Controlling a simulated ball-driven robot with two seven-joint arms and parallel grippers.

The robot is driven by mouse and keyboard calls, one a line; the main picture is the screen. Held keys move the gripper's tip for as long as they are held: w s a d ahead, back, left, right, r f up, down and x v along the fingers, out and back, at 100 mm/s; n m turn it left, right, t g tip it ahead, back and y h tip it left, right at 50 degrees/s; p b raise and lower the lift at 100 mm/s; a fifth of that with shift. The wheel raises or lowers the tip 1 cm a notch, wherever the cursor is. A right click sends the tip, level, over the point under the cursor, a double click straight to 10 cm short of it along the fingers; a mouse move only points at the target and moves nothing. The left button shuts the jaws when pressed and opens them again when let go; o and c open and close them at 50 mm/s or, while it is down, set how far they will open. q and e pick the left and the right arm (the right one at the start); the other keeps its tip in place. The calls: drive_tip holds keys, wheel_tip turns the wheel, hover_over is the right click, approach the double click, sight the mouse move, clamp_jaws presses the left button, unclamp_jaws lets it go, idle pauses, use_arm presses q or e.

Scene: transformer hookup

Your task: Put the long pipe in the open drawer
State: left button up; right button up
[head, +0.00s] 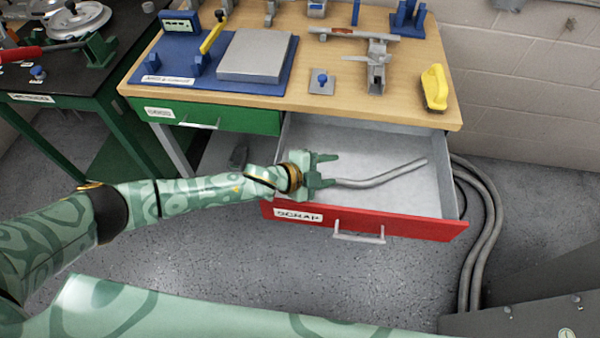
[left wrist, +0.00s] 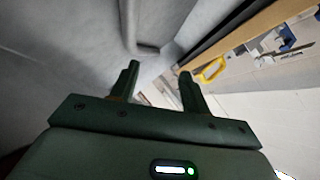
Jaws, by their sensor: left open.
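The long pipe (head: 385,176) is grey with a slight bend. It lies in the open drawer (head: 367,222), which has a red front marked SCRAP. In the left wrist view the pipe (left wrist: 129,28) shows beyond the fingers, against the grey drawer wall. My left gripper (head: 334,169) is over the drawer, near the pipe's left end. Its fingers are apart, and they also show open in the left wrist view (left wrist: 160,82). Nothing shows held between them. The gripper hides the pipe's left end. My right gripper is not in view.
The wooden bench top (head: 425,105) overhangs the back of the drawer. A green drawer (head: 220,117) to the left is shut. A yellow-handled brush (head: 435,88) lies at the bench's right edge. Grey hoses (head: 490,225) run down the floor on the right.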

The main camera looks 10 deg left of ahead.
use_arm(q)
drive_tip(key=shift+g, duration=0.5)
drive_tip(key=s+f, duration=0.3)
drive_tip(key=f, duration=0.1)
drive_tip(key=shift+s+a+f, duration=0.1)
drive_tip(key=shift+s+a, duration=0.15)
drive_tip(key=shift+s, duration=0.05)
drive_tip(key=shift+t, duration=0.5)
drive_tip(key=s+a+r+p, duration=0.1)
drive_tip(key=a+r+p, duration=0.1)
drive_tip(key=a+r, duration=0.1)
drive_tip(key=s+a+r+p, duration=0.1)
drive_tip(key=s+a+r, duration=0.1)
drive_tip(key=a+r, duration=0.1)
drive_tip(key=s+a+r+p, duration=0.2)
drive_tip(key=a+r, duration=0.2)
drive_tip(key=shift+s+a+r+p, duration=0.1)
drive_tip(key=shift+s+a+p, duration=0.05)
drive_tip(key=shift+a+p, duration=0.15)
drive_tip(key=shift+s+a+r, duration=0.1)
drive_tip(key=shift+a+r, duration=0.25)
drive_tip(key=shift+r, duration=0.15)
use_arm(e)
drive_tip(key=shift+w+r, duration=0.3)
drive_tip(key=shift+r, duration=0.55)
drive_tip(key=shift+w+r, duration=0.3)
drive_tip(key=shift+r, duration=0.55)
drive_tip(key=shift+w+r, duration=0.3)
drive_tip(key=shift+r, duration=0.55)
